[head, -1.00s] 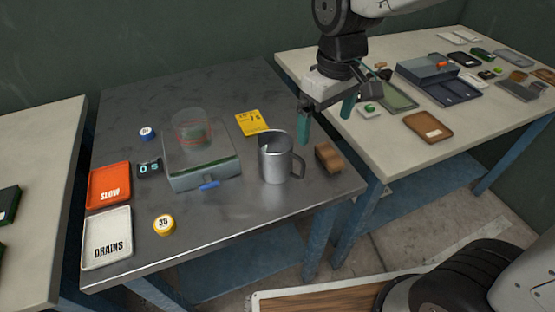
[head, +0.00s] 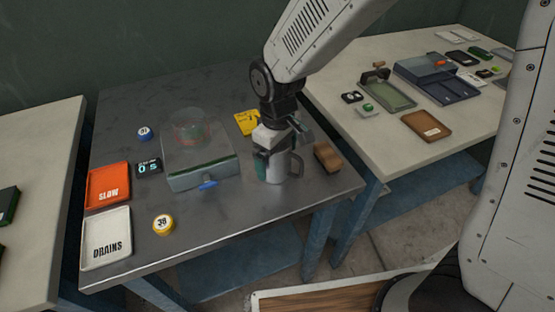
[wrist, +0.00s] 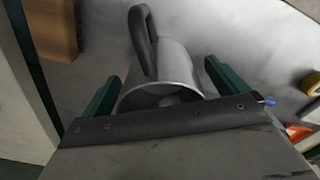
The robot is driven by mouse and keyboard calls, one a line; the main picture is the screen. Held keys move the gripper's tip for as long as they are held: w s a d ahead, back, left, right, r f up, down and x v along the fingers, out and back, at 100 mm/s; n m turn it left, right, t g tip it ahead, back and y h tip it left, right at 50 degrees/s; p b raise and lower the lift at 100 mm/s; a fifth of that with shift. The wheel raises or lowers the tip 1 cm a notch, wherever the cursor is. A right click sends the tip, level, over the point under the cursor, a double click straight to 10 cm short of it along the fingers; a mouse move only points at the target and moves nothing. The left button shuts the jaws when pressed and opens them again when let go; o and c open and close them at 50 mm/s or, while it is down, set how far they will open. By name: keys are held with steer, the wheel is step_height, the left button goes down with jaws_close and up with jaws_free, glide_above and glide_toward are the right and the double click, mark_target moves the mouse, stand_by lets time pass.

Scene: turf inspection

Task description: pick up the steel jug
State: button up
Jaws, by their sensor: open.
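The steel jug (head: 273,168) stands upright on the dark metal table, near its front right part. My gripper (head: 275,160) is over the jug and hides much of it in the head view. In the wrist view the jug (wrist: 172,68) lies between the two green fingers of my gripper (wrist: 160,88), with its rim close to the palm and its handle pointing away. The fingers are open, with a gap visible on each side of the jug.
A clear cylinder stands on a scale-like box (head: 200,165) left of the jug. A wooden block (head: 327,157) is close on the right. A yellow card (head: 245,122) lies behind. An orange SLOW tray (head: 108,185) and a white DRAINS tray (head: 106,238) are at the left.

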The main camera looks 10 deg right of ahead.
steer(key=shift+f, duration=0.25)
steer(key=c, duration=1.4)
steer(key=shift+c, duration=0.3)
steer(key=shift+r, duration=0.15)
